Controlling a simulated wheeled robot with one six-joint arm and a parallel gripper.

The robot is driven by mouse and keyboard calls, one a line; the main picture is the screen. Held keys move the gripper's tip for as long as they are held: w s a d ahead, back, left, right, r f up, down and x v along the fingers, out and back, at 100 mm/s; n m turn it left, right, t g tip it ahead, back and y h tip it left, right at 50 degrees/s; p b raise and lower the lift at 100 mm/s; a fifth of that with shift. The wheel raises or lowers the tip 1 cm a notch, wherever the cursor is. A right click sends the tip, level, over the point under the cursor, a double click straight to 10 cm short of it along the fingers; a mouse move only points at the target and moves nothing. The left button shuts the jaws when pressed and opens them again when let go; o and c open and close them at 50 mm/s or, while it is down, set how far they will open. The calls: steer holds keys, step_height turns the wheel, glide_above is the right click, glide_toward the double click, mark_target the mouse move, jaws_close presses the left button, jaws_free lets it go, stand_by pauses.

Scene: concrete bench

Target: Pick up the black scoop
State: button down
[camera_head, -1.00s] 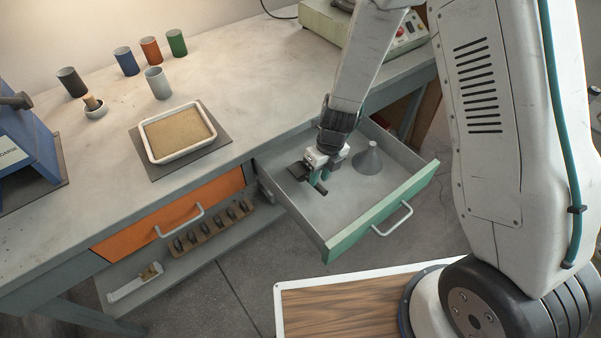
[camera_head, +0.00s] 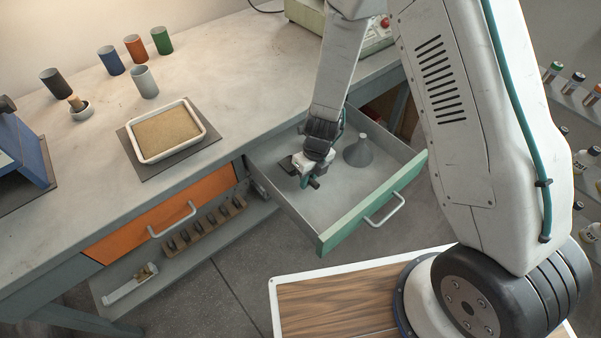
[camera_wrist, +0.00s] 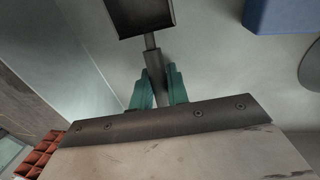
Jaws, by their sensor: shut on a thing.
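The black scoop (camera_head: 289,164) is in the open drawer, its square pan to the left of my gripper. In the wrist view its dark pan (camera_wrist: 140,18) is at the top, and its handle (camera_wrist: 155,72) runs down between my two teal fingers. My gripper (camera_wrist: 160,84) is shut on that handle. In the head view my gripper (camera_head: 305,180) is low inside the drawer, and the handle's end shows just beyond the fingers. I cannot tell whether the scoop touches the drawer floor.
The drawer (camera_head: 350,213) has a green front and grey walls around my gripper. A grey funnel (camera_head: 358,151) stands in it, right of my gripper. A blue object (camera_wrist: 281,14) shows in the wrist view. The bench holds a tray (camera_head: 201,117) and several cups.

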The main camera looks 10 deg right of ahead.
step_height(320, 180, up, 18)
stand_by(0.6)
stand_by(0.4)
